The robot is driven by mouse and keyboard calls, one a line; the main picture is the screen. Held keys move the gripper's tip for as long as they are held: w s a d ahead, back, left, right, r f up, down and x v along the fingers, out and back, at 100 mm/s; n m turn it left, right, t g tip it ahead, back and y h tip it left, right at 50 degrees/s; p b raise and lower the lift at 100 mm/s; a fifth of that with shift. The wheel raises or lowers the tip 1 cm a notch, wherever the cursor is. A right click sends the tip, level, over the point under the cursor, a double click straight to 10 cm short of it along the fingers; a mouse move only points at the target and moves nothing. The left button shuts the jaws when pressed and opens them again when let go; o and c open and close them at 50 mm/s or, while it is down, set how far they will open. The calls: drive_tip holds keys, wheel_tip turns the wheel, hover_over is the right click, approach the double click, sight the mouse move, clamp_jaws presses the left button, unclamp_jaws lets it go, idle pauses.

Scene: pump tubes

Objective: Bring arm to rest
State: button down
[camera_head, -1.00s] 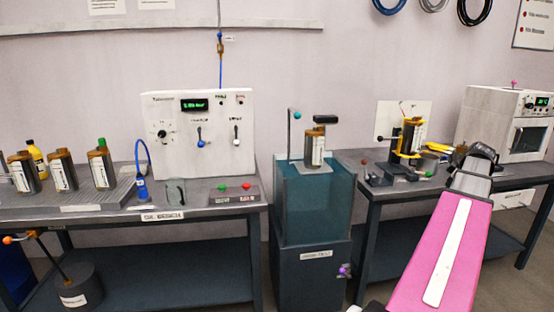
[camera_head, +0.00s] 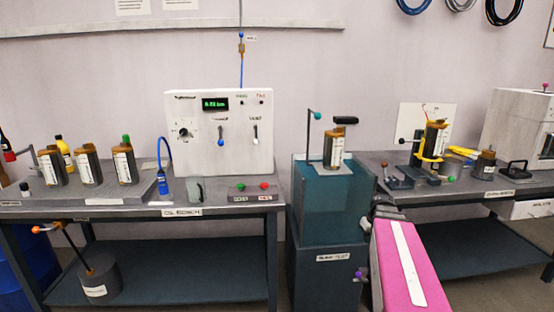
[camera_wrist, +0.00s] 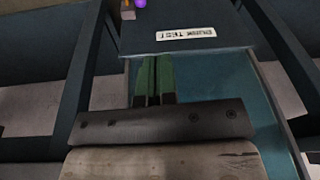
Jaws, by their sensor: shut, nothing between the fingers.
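My arm, with its pink link, reaches up from the bottom right of the head view. My gripper (camera_head: 385,204) is at its far end, dark and small, just right of the teal test tank (camera_head: 330,205) and in front of the right bench. In the wrist view, the two green-padded fingers of my gripper (camera_wrist: 154,75) lie together, shut and empty. They point towards the tank's white label (camera_wrist: 186,33), which appears upside down. No object is held.
The left bench (camera_head: 187,212) carries several pump tubes, a white control box (camera_head: 218,150) and a red and green button panel. A pump tube (camera_head: 334,148) stands on the tank. The right bench (camera_head: 440,195) holds a yellow clamp fixture and a small canister (camera_head: 484,165).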

drive_tip(key=s+a+f+m, duration=0.1)
drive_tip(key=s+a+f, duration=0.2)
drive_tip(key=a, duration=0.2)
drive_tip(key=s+a+f+g, duration=0.1)
drive_tip(key=s+a+f, duration=0.1)
drive_tip(key=a, duration=0.4)
drive_tip(key=s+a+f+m+g+h, duration=0.1)
drive_tip(key=s+a+f, duration=0.2)
drive_tip(key=a, duration=0.3)
drive_tip(key=shift+s+f+m, duration=0.3)
drive_tip(key=shift+s+f, duration=0.05)
drive_tip(key=shift+s, duration=0.2)
